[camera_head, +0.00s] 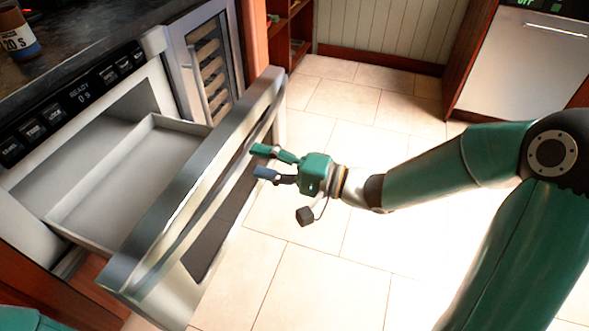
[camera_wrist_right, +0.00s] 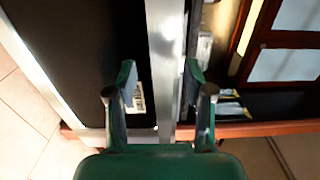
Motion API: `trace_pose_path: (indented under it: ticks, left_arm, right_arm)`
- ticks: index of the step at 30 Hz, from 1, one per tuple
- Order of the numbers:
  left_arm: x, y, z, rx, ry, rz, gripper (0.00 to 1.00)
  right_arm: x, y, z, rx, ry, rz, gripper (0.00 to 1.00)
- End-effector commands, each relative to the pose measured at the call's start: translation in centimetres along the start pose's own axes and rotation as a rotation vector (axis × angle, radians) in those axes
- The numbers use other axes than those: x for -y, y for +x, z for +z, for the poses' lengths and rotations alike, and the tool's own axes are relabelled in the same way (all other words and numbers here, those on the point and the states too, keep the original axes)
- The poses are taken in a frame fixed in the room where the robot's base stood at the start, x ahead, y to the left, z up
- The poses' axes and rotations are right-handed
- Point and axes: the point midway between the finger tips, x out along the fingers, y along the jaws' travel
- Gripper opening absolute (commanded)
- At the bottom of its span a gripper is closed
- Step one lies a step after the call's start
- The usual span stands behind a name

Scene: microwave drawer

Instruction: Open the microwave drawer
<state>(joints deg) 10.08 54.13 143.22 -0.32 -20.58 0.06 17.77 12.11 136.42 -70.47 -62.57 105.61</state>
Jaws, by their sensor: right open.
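The microwave drawer (camera_head: 125,195) is pulled out of its housing, and its grey inside shows empty. Its metal front carries a long handle bar (camera_head: 205,195) on the outer side. My right gripper (camera_head: 262,162) is open, with its fingers pointing at the outer face of the drawer front, close to the handle. In the right wrist view my two fingers (camera_wrist_right: 158,85) stand either side of a bright metal strip (camera_wrist_right: 165,45). Whether they touch it I cannot tell. My left gripper is not in view.
A control panel (camera_head: 72,95) runs above the drawer opening, under a dark counter (camera_head: 85,30) with a jar (camera_head: 17,38). A wine cooler (camera_head: 208,68) stands beyond the drawer. Tiled floor (camera_head: 310,245) lies open to the right. A metal-fronted appliance (camera_head: 520,70) stands at the back right.

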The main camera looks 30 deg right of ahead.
Motion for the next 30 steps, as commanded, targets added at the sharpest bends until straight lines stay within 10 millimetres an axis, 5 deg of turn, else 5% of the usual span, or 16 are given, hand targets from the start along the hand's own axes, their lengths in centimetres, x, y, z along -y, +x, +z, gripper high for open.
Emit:
trace_pose_path:
  ticks: [6, 12, 30]
  left_arm:
    - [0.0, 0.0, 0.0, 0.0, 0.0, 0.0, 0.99]
    - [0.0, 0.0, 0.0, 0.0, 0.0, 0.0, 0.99]
    - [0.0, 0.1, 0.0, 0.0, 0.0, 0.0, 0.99]
  right_arm:
    - [-0.1, -4.6, -0.1, -0.006, 0.001, 0.002, 0.52]
    - [-0.1, -7.1, 0.0, -0.001, 0.001, 0.002, 0.52]
    - [-0.1, -7.7, 0.1, 0.002, 0.002, 0.002, 0.52]
